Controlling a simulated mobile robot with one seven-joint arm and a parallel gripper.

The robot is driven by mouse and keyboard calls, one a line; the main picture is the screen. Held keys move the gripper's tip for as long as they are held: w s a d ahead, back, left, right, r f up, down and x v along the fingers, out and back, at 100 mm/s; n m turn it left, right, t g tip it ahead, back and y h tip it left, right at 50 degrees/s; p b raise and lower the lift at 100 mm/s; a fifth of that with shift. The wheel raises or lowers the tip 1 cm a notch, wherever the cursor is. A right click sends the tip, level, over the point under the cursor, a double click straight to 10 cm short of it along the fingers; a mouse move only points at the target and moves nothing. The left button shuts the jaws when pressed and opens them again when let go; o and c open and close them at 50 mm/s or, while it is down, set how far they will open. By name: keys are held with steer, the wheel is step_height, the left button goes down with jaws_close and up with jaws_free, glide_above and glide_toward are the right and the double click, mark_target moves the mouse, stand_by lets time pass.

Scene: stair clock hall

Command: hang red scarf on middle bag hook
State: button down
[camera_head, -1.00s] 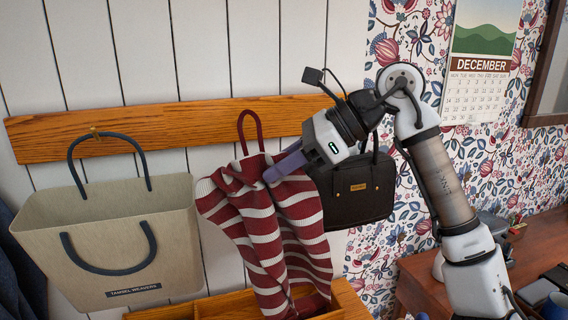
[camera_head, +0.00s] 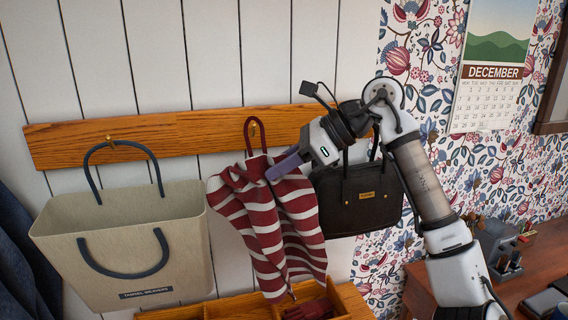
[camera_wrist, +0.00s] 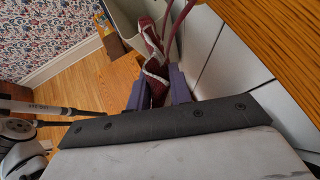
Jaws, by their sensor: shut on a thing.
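The red and white striped scarf (camera_head: 272,222) hangs in folds below my gripper (camera_head: 282,165), which is shut on its upper part. A dark red loop (camera_head: 256,122) rises from the scarf's top. The brass middle hook (camera_head: 253,126) shows at the loop on the wooden rail (camera_head: 90,143); I cannot tell whether the loop is around it or only in front of it. In the wrist view the purple fingers (camera_wrist: 162,90) pinch the scarf (camera_wrist: 152,45), with the loop (camera_wrist: 180,25) beyond.
A beige bag (camera_head: 135,245) hangs from the left hook (camera_head: 110,141). A black bag (camera_head: 358,205) hangs close behind my gripper on the right. A wooden tray with compartments (camera_head: 350,300) holds dark red gloves (camera_head: 312,308) below. A desk (camera_head: 530,265) stands at right.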

steer(key=shift+w+a+f+b, duration=0.1)
steer(key=shift+w+f+b, duration=0.25)
steer(key=shift+f, duration=0.3)
steer(key=shift+w+f+b, duration=0.25)
steer(key=shift+f+b, duration=0.1)
steer(key=shift+f, duration=0.3)
steer(key=c, duration=1.2)
jaws_free()
